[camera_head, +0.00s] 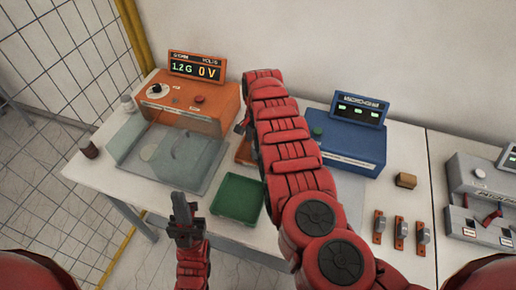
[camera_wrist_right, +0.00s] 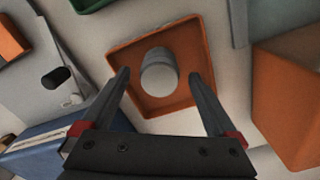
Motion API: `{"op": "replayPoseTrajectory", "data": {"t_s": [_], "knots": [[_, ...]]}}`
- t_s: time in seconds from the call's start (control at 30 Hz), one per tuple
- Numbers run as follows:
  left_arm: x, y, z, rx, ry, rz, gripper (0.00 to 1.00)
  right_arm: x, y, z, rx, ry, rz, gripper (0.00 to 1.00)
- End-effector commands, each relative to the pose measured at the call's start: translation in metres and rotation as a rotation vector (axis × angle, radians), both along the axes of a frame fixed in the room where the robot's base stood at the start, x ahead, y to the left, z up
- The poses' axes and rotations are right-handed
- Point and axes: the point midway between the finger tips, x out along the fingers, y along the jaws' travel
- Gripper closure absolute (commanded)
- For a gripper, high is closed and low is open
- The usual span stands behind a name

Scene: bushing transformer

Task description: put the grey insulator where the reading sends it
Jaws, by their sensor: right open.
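The grey insulator (camera_wrist_right: 159,70) is a short pale cylinder standing in the orange tray (camera_wrist_right: 122,56) in the right wrist view. My right gripper (camera_wrist_right: 162,78) is open, with one finger on each side of the insulator in that view; I cannot tell how far above it they are. In the head view my right arm hides the insulator and most of the orange tray (camera_head: 243,152). The orange tester (camera_head: 196,103) has a lit display (camera_head: 194,69) that reads 1.2 G and 0 V. My left gripper (camera_head: 183,214) hangs in front of the table; its finger gap is unclear.
A green tray (camera_head: 237,198) stands near the front edge. A clear-walled chamber (camera_head: 185,160) sits before the tester. A blue meter (camera_head: 350,145), brown block (camera_head: 405,180) and several small clamps lie to the right. A brown insulator (camera_head: 88,148) stands at the left edge.

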Motion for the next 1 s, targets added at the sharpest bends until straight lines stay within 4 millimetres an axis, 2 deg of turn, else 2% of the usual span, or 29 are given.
{"op": "replayPoseTrajectory", "data": {"t_s": [0.2,0.4,0.6,1.0], "knots": [[0.000,0.000,-0.015,0.000,0.001,0.000,1.00,0.000,0.002,0.039,0.006,-0.001,0.001,0.06],[0.000,0.000,-0.023,0.000,0.001,0.000,1.00,-0.001,0.001,0.065,0.004,0.000,0.002,0.06],[0.000,0.000,-0.024,0.000,0.000,0.000,1.00,-0.001,0.000,0.073,0.002,0.002,0.001,0.06],[0.000,0.000,-0.023,0.000,0.001,0.000,1.00,-0.001,0.000,0.074,0.001,0.003,0.001,0.06]]}}
